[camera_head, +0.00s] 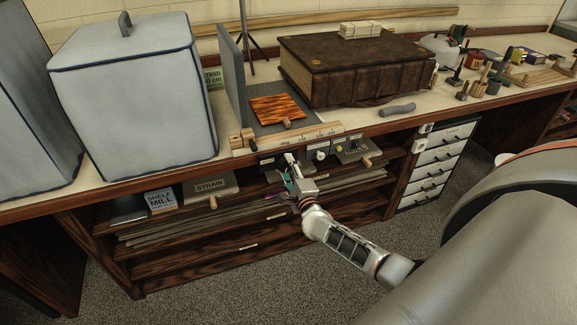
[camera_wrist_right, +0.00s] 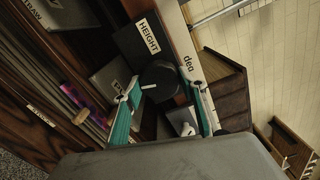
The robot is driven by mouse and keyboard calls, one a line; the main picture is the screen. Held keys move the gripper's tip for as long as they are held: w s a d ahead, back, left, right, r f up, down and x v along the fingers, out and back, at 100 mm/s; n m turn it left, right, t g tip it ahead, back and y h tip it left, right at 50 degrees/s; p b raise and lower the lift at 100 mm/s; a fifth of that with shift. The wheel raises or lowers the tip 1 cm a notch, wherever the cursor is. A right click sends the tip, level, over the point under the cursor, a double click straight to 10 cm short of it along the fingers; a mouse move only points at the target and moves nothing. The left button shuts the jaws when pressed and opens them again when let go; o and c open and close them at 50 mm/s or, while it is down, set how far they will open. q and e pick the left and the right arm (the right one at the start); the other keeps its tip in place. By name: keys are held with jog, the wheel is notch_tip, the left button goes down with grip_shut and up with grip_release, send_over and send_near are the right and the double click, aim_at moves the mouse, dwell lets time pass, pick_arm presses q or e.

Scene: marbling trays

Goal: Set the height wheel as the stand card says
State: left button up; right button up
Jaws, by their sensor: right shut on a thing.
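The height wheel (camera_wrist_right: 160,80) is a dark round knob with a white pointer mark, beside a label reading HEIGHT (camera_wrist_right: 150,36) in the right wrist view. My right gripper (camera_wrist_right: 166,92) has its teal-padded fingers on both sides of the wheel and is shut on it. In the head view my right gripper (camera_head: 288,172) is at the bench's front edge and hides the wheel. The green stand card (camera_head: 213,78) stands behind the big grey covered box; its text is partly hidden, with "0 cm" showing. My left gripper is not in view.
A white knob (camera_head: 320,155) sits just right of my right gripper. A wooden scale strip (camera_head: 285,139) runs along the bench edge above. The grey covered box (camera_head: 135,100) stands left, a large brown book (camera_head: 355,70) behind. Shelves with sheets lie below.

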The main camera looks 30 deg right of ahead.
jog(key=n+p, duration=0.1)
jog(key=n, duration=0.2)
jog(key=shift+r+n, duration=0.1)
jog(key=shift+n, duration=0.2)
jog(key=n+p, duration=0.1)
jog(key=n, duration=0.1)
jog(key=shift+n, duration=0.4)
jog(key=n+p, duration=0.1)
jog(key=n, duration=0.2)
jog(key=shift+n, duration=0.3)
jog(key=n+p, duration=0.1)
jog(key=n, duration=0.2)
jog(key=shift+n, duration=0.3)
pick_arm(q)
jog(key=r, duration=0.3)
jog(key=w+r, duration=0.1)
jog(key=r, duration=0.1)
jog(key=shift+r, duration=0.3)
pick_arm(e)
jog(key=shift+n, duration=0.5)
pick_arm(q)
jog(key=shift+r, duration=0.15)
pick_arm(e)
jog(key=o, duration=1.1)
